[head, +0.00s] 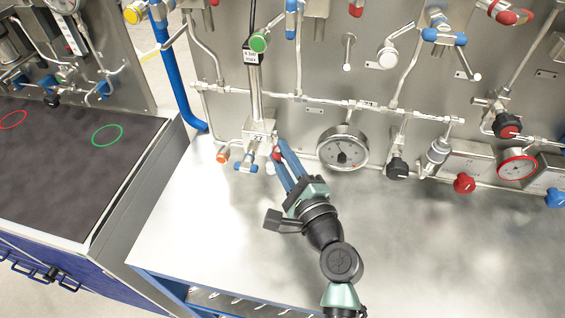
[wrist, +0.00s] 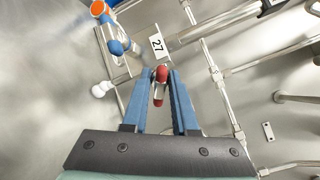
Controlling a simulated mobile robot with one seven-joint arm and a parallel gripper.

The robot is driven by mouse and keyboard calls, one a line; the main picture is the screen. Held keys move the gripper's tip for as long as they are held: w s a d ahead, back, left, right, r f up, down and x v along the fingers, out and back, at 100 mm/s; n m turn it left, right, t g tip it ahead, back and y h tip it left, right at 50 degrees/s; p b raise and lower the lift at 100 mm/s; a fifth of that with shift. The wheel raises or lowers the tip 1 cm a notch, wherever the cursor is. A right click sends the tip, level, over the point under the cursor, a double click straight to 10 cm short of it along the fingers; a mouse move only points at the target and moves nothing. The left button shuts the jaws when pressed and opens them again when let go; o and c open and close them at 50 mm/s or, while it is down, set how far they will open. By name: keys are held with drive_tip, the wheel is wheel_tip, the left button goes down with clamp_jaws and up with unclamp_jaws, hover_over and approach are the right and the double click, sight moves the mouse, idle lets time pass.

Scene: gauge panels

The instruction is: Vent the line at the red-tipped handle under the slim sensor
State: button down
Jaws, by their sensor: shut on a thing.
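The red-tipped handle (wrist: 160,74) stands between the two blue fingers of my gripper (wrist: 160,80) in the wrist view. Its ends are red and its middle is metal. My gripper is shut on it; in the head view the fingers (head: 279,150) reach up to it and hide most of the handle (head: 276,155). The handle is on a metal valve block (head: 259,130) with a tag marked 27 (wrist: 157,45).
A blue-tipped handle (head: 245,166) and an orange cap (head: 222,156) are close by on the left of the same block. A round gauge (head: 343,148) hangs to the right. Pipes cross the panel above. The silver bench top (head: 200,225) is clear.

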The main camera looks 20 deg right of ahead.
drive_tip(key=n+b, duration=0.2)
drive_tip(key=shift+f+n, duration=0.25)
drive_tip(key=shift+n, duration=0.15)
drive_tip(key=shift+r+n+b, duration=0.1)
drive_tip(key=shift+n+b, duration=1)
drive_tip(key=shift+n, duration=0.4)
drive_tip(key=c, duration=0.9)
unclamp_jaws()
drive_tip(key=shift+r, duration=0.1)
drive_tip(key=s+b, duration=0.3)
drive_tip(key=s, duration=1)
drive_tip(key=shift+d, duration=0.1)
